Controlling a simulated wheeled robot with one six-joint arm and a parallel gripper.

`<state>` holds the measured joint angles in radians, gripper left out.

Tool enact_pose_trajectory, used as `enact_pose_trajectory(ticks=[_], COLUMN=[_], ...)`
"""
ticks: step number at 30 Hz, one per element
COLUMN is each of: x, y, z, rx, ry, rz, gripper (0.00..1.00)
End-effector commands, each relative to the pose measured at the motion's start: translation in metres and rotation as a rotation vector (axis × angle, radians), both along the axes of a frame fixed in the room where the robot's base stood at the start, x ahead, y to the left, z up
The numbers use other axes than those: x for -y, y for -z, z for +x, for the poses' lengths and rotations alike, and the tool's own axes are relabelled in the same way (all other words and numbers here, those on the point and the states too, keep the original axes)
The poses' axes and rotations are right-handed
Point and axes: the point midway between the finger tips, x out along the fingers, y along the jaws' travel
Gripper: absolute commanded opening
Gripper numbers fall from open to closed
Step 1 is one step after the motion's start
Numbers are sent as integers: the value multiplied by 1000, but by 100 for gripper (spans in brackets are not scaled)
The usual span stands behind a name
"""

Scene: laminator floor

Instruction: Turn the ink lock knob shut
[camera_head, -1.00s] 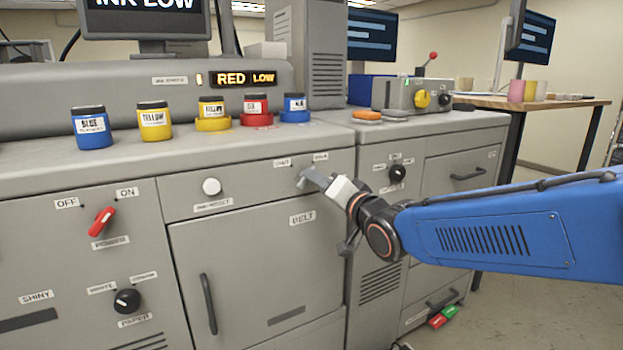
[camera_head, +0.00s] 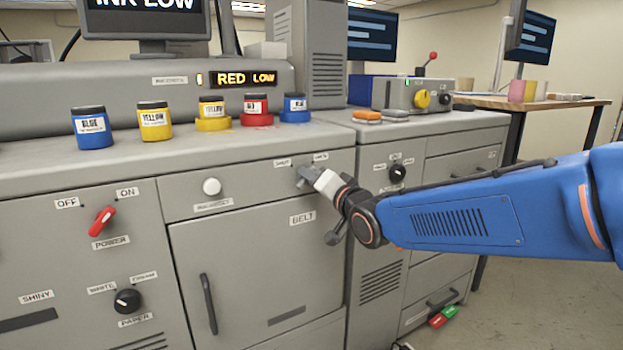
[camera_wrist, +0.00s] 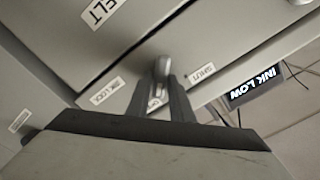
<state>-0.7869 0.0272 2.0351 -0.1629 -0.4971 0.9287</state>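The ink lock knob (camera_wrist: 162,67) is a small grey lever on the grey cabinet's upper right drawer front. In the wrist view it stands at the tips of my gripper (camera_wrist: 162,82), with one dark finger on each side. The fingers are apart by about the knob's width; I cannot tell whether they press on it. In the head view my gripper (camera_head: 305,178) reaches the panel and hides most of the knob. The SHUT label (camera_wrist: 202,73) and INK LOCK label (camera_wrist: 101,96) show near it in the wrist view.
A white round button (camera_head: 211,187) is left of the knob on the same drawer front. Several ink jars, including a blue one (camera_head: 92,127), stand on the counter above. A red power switch (camera_head: 102,220) and a black knob (camera_head: 398,172) are farther off.

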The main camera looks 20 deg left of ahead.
Motion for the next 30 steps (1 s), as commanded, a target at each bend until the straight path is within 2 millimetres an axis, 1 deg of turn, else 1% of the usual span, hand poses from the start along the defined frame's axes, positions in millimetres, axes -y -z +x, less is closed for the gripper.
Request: enact_pose_trajectory(ticks=[5, 11, 17, 30], x=[0, 0, -1, -3], y=[0, 0, -1, -2], z=[0, 0, -1, -3], rx=[11, 66, 178, 493], ry=[0, 1, 1, 0], rz=[-9, -58, -152, -422], gripper=[0, 0, 0, 0])
